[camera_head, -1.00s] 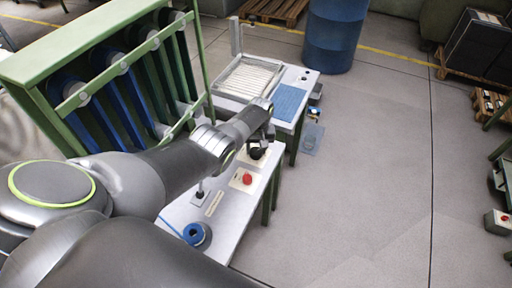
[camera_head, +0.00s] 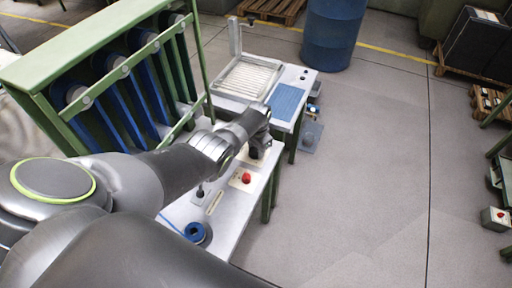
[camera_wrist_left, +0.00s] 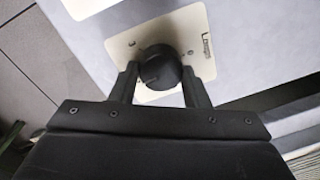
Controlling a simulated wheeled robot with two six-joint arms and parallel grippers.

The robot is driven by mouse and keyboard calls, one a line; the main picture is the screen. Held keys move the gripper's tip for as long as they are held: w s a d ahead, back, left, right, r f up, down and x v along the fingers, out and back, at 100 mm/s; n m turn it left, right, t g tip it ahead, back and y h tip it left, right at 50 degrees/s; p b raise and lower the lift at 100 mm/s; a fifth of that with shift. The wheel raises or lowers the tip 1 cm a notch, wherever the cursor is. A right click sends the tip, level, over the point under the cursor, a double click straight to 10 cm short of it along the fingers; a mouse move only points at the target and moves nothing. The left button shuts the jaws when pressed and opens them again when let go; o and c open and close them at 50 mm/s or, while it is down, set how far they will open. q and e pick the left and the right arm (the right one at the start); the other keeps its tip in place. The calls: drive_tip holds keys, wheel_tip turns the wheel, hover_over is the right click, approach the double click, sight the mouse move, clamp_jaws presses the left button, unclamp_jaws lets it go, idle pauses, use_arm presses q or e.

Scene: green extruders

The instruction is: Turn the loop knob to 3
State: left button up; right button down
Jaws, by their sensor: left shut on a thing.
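The black round loop knob (camera_wrist_left: 161,67) sits on a cream plate (camera_wrist_left: 207,68) in the left wrist view. The plate carries small marks beside the knob and a short printed label, too blurred to read surely. A pale pointer line shows on the knob. My left gripper (camera_wrist_left: 160,77) has one finger on each side of the knob and is shut on it. In the head view my left gripper (camera_head: 257,149) is at the cream plate on the grey bench (camera_head: 235,213), largely hiding the knob. My right gripper is not in view.
A red button (camera_head: 246,177) and a small dark switch (camera_head: 200,190) are on the bench nearer me. A blue ring-shaped part (camera_head: 196,232) lies at its near end. A green rack (camera_head: 92,42) stands left. A blue barrel (camera_head: 332,35) stands behind.

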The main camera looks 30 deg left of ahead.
use_arm(q)
drive_tip(key=m, duration=0.3)
drive_tip(key=shift+m, duration=0.4)
drive_tip(key=m, duration=0.3)
drive_tip(key=shift+s+m+p, duration=0.1)
drive_tip(key=shift+m+p, duration=0.2)
drive_tip(key=shift+p, duration=0.05)
drive_tip(key=m, duration=0.6)
drive_tip(key=shift+s+t+h, duration=0.1)
drive_tip(key=shift+t+h, duration=0.2)
drive_tip(key=shift+h, duration=0.1)
drive_tip(key=o, duration=1)
